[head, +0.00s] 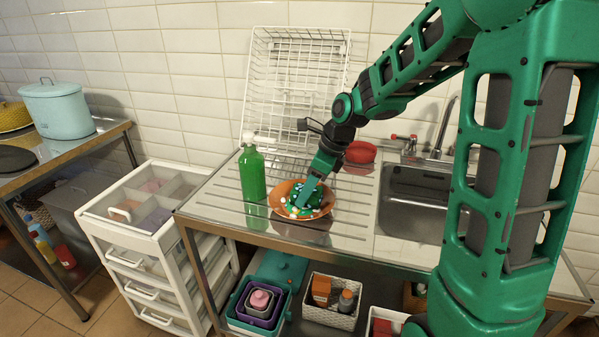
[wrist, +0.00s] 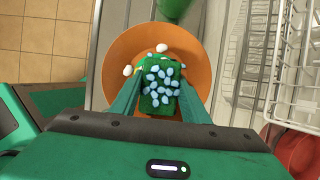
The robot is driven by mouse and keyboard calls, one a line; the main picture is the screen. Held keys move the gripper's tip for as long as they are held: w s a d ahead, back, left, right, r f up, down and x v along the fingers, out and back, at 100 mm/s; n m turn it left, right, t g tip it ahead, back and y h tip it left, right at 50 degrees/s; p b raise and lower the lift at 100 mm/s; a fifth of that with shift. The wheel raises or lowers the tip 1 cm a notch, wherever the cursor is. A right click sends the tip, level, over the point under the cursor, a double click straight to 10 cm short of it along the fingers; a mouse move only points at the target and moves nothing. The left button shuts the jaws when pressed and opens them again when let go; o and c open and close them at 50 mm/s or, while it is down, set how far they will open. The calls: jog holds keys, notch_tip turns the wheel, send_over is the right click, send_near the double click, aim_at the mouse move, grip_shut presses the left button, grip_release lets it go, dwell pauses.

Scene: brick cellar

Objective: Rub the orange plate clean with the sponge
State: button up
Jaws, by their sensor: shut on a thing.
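The orange plate (head: 285,207) lies on the steel draining counter, left of the sink; it also shows in the wrist view (wrist: 129,48). My gripper (head: 301,198) is over the plate and shut on the sponge (wrist: 160,88). The sponge is green with pale blue spots and sits within the plate's outline; I cannot tell how firmly it touches. Several white bits (wrist: 128,70) show on the plate beside the sponge, at its far and left side. The near part of the plate is hidden by my gripper in the wrist view.
A green bottle (head: 252,174) stands just left of the plate. A white wire rack (head: 290,90) leans on the wall behind. A red item (head: 360,152) lies behind right. The sink (head: 412,200) is at the right. A white drawer cart (head: 150,235) stands left.

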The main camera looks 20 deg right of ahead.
jog(key=shift+s+r, duration=0.1)
jog(key=shift+r, duration=3.1)
jog(key=shift+a+r, duration=0.1)
jog(key=shift+r, duration=0.1)
